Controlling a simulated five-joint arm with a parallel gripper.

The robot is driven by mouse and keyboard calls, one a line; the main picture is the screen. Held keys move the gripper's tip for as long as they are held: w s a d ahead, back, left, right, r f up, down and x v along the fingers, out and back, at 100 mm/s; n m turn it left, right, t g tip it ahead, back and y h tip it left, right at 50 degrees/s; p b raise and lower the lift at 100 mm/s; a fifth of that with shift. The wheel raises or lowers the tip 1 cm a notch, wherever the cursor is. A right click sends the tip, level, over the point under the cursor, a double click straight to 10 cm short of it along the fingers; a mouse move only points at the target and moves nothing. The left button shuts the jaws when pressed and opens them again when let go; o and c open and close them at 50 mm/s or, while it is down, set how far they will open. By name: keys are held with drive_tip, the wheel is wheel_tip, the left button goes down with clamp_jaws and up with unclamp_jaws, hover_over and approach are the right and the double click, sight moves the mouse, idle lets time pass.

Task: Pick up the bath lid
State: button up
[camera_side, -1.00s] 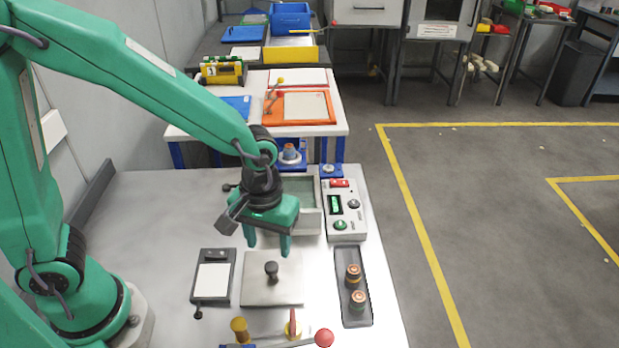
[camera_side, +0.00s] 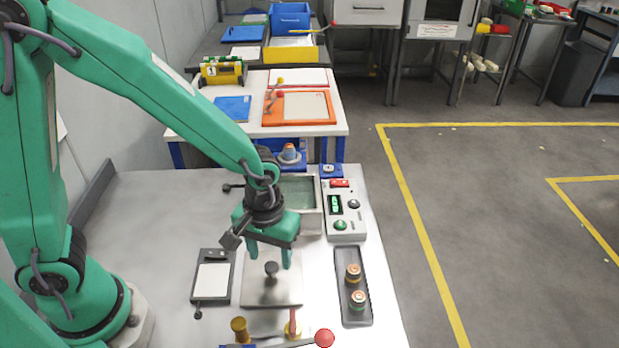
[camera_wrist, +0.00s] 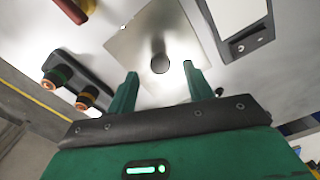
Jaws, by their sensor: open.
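The bath lid (camera_side: 258,293) is a flat, square metal plate with a dark knob (camera_side: 271,268) at its middle. It lies on the bench in front of the open bath (camera_side: 300,190), a grey box with greenish liquid. My gripper (camera_side: 270,261) is open and empty, pointing down, with its green fingers around the knob's position in the side view. In the wrist view the lid (camera_wrist: 128,45) lies ahead, and its knob (camera_wrist: 160,62) shows between the tips of my gripper (camera_wrist: 160,72). Whether the fingers are level with the knob, I cannot tell.
A control box (camera_side: 345,212) stands right of the bath. A dark tray (camera_side: 342,308) with two capped cylinders lies right of the lid, and a dark board with a white panel (camera_side: 211,281) lies left. A red-balled lever (camera_side: 324,338) is at the front. The bench's left rear is clear.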

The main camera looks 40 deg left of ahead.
sight(272, 266)
drive_tip(key=shift+f, duration=2.15)
drive_tip(key=c, duration=1.1)
drive_tip(key=shift+r, duration=0.15)
drive_tip(key=shift+r, duration=4.9)
drive_tip(key=shift+w, duration=0.1)
